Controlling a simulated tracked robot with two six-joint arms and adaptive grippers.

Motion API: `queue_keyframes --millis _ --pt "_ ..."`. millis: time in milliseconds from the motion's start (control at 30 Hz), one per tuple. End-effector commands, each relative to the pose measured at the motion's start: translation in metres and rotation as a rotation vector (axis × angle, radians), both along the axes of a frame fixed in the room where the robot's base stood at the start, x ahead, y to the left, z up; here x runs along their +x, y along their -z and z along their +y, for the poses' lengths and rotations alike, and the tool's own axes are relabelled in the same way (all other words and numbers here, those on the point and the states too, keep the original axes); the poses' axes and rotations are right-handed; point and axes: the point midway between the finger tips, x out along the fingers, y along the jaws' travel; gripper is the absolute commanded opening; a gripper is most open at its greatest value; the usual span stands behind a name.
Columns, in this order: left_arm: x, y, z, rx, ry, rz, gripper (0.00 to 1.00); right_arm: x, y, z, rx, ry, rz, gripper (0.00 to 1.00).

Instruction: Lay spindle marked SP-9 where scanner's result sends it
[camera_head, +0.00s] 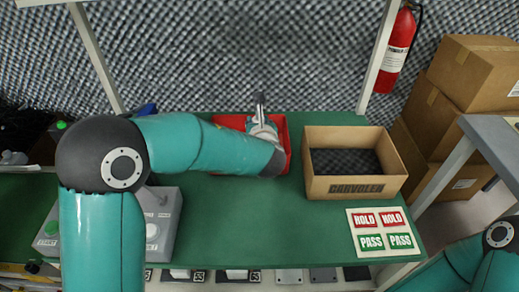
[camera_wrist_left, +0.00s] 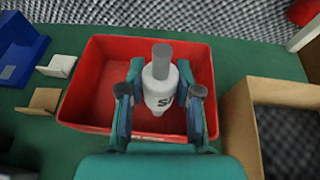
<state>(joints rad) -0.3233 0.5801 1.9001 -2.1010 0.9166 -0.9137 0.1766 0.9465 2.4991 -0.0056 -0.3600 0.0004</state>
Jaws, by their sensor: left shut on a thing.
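The spindle (camera_wrist_left: 161,88) is pale with a grey shaft end; its dark lettering is partly hidden, only an "S" start is readable. My left gripper (camera_wrist_left: 160,100) is shut on it, fingers on both sides, holding it upright over the red bin (camera_wrist_left: 88,90). I cannot tell if it touches the bin floor. In the head view the left gripper (camera_head: 262,128) is at the red bin (camera_head: 284,150), with the spindle's grey end (camera_head: 260,99) showing. No scanner result is readable. My right gripper is outside the view; only its arm shows at lower right.
An open cardboard box (camera_head: 356,188) stands right of the bin. A card (camera_head: 383,232) with red HOLD and green PASS labels lies in front of it. A grey button box (camera_head: 158,222) is at left, partly behind my arm. A blue holder (camera_wrist_left: 20,48) stands left. The middle green tabletop is clear.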

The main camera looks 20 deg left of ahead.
Motion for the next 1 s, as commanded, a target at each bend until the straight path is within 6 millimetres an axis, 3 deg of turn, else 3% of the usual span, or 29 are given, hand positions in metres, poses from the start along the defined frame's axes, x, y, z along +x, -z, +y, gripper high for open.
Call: queue_keyframes --millis 33,100,367,600,900,933,1000 --pt "0.000 0.015 0.001 0.003 -0.002 0.002 0.00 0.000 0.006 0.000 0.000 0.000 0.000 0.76" --pt "0.000 0.027 0.001 0.003 -0.002 0.001 0.00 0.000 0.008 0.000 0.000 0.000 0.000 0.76" --pt "0.000 0.044 0.001 0.001 -0.003 -0.002 0.00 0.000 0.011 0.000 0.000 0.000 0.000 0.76" --pt "0.000 0.078 0.002 0.002 -0.003 0.001 0.00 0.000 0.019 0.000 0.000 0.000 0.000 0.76" --pt "0.000 0.082 0.001 0.000 -0.004 -0.002 0.00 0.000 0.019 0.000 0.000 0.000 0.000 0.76" --pt "0.000 0.083 0.001 0.001 -0.003 -0.001 0.35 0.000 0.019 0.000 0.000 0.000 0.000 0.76" --pt "0.000 0.083 0.001 0.001 -0.003 -0.001 0.46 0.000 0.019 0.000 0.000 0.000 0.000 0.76"
